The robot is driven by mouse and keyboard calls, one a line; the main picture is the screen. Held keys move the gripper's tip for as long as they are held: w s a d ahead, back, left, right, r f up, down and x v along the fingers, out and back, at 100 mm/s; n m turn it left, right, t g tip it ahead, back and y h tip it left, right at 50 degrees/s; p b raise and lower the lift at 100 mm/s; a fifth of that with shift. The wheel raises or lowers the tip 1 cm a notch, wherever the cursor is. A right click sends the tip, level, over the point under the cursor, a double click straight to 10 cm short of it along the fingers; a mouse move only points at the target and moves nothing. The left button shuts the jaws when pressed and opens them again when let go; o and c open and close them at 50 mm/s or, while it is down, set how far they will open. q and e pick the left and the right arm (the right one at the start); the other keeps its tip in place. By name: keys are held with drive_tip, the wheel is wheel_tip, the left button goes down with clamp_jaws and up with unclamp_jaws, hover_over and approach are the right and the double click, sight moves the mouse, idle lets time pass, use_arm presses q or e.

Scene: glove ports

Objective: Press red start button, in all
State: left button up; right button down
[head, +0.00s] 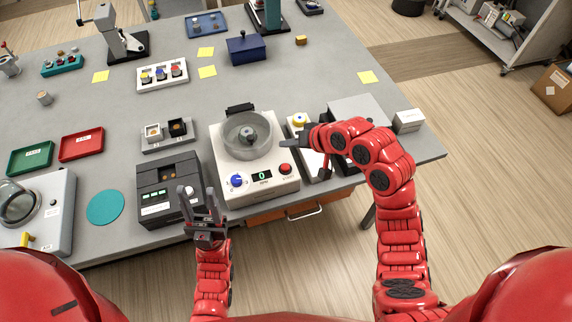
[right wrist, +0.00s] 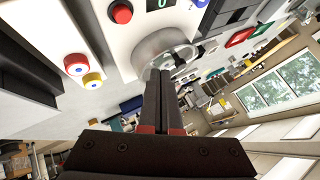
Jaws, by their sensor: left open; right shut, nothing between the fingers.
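A white machine (head: 228,184) with a round clear-lidded bowl (head: 247,133) on top stands near the table's front edge. Its front panel has a blue knob (head: 237,181), a display (head: 262,176) reading 0 and a red button (head: 285,169). The red button also shows at the top of the right wrist view (right wrist: 121,12). My right gripper (head: 285,143) is shut and empty, pointing left beside the bowl, apart from the red button in the picture. My left gripper (head: 198,194) is open and empty in front of the dark box.
A dark box (head: 167,185) with green displays stands left of the machine. A panel with a yellow button (head: 299,119) is at its right, partly hidden by my right arm. A grey box (head: 358,108) and a small white box (head: 408,121) are further right. A teal disc (head: 105,208) lies left.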

sight(288, 169)
drive_tip(key=shift+f, duration=0.1)
drive_tip(key=shift+f+b, duration=2.75)
drive_tip(key=shift+f, duration=1.55)
drive_tip(key=shift+f+b, duration=0.3)
drive_tip(key=shift+f, duration=0.1)
